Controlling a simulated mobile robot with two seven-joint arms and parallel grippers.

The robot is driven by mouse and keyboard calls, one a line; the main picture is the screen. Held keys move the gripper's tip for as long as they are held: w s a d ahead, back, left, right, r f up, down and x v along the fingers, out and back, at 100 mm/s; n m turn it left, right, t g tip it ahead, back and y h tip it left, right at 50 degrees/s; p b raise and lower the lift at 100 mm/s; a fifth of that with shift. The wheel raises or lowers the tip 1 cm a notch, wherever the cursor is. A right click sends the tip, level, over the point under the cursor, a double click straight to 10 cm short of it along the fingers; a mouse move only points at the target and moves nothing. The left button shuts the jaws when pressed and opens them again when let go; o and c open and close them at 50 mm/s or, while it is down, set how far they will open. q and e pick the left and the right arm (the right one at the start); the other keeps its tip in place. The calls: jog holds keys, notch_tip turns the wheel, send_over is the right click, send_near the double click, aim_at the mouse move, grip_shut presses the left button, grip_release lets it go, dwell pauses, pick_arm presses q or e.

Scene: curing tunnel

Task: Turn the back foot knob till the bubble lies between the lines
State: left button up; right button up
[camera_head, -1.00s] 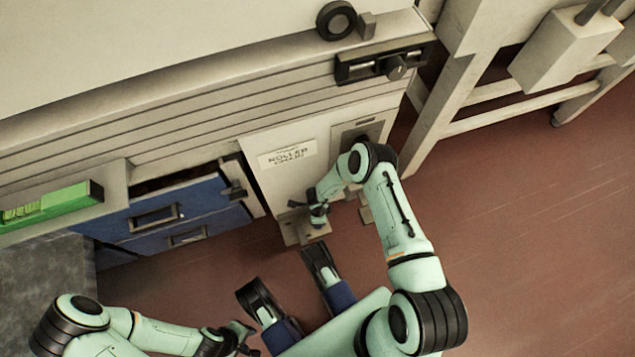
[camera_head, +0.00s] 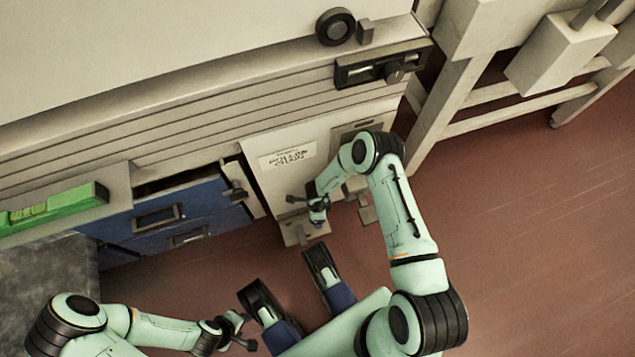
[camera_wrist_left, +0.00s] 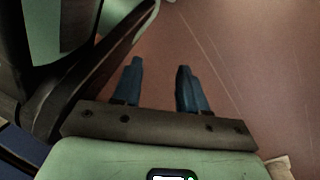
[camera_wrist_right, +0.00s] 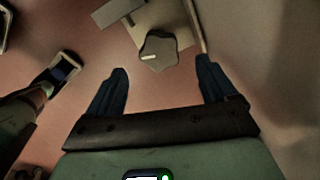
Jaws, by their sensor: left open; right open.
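A lobed grey knob (camera_wrist_right: 158,54) with a white mark shows in the right wrist view, on a small plate near the floor. My right gripper (camera_wrist_right: 164,84) is open, and the knob lies ahead of and between its fingertips, apparently apart from them. In the head view my right gripper (camera_head: 297,201) is low by the cabinet's front, above a foot bracket (camera_head: 296,236); the knob is not clear there. A green spirit level (camera_head: 62,205) lies on a ledge at the left; its bubble is too small to read. My left gripper (camera_wrist_left: 155,84) is open and empty above the floor.
Blue drawers (camera_head: 165,215), one slightly out, stand left of the labelled panel (camera_head: 270,180). A black latch with a dial (camera_head: 392,72) sits above. A beige frame leg (camera_head: 440,120) stands at the right. Red floor (camera_head: 530,240) is clear at the right.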

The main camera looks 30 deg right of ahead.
pick_arm(q)
jog(key=w+r+t+p, duration=0.2)
jog(key=w+r, duration=0.1)
jog(key=w, duration=0.2)
jog(key=shift+d+r, duration=0.3)
jog(key=shift+r, duration=0.05)
pick_arm(e)
notch_tip(320, 180, up, 8)
